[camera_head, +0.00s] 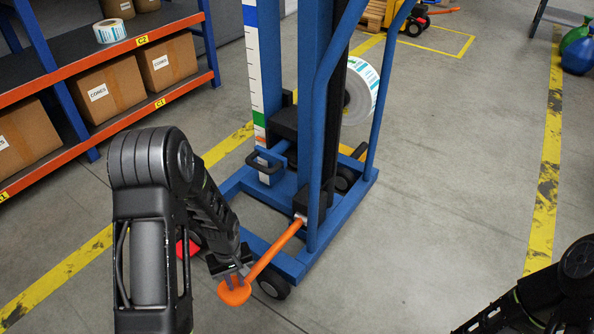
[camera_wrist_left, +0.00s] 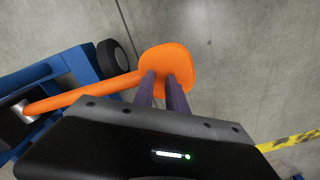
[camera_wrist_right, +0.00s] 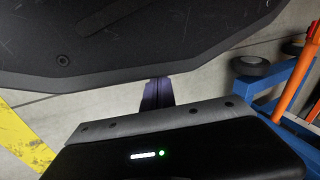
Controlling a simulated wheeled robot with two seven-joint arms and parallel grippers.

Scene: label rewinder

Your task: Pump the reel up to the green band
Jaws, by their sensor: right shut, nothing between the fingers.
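The blue lift stand (camera_head: 312,130) is in the middle of the head view. A white label reel (camera_head: 358,92) hangs on its far side, partly hidden by blue tubes. A white tick scale (camera_head: 252,75) on the mast has a green band (camera_head: 259,120) low down, an orange mark below it and a blue one at the top. An orange lever (camera_head: 272,255) slopes from the stand's base to a flat round end. My right gripper (camera_wrist_right: 157,85) is shut and empty, away from the stand.
An orange and blue shelf (camera_head: 140,45) with boxes (camera_head: 110,88) and a label roll (camera_head: 110,31) stands at left. Open floor (camera_head: 440,180) lies right of the stand, with yellow lines.

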